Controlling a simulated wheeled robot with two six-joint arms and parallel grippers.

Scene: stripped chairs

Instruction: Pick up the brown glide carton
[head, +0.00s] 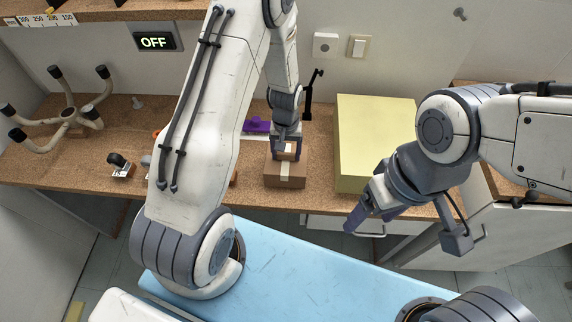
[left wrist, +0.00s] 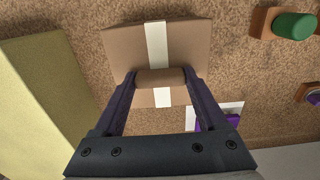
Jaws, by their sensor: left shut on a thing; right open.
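The brown glide carton (head: 285,178) is a small box with a pale tape strip across its top. It is on the cork-topped bench, near the front edge. My left gripper (head: 286,152) reaches down over it from above. In the left wrist view the carton (left wrist: 183,45) lies below the fingers, and my left gripper (left wrist: 157,78) is shut on a raised brown block on the carton's top. My right gripper (head: 372,213) is open and empty, in the air in front of the bench, to the right of the carton.
A large pale yellow block (head: 375,140) stands on the bench just right of the carton. A purple item (head: 257,127) lies behind it. A chair base (head: 68,115) and a caster (head: 120,165) are at the left. An OFF sign (head: 154,41) hangs on the wall.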

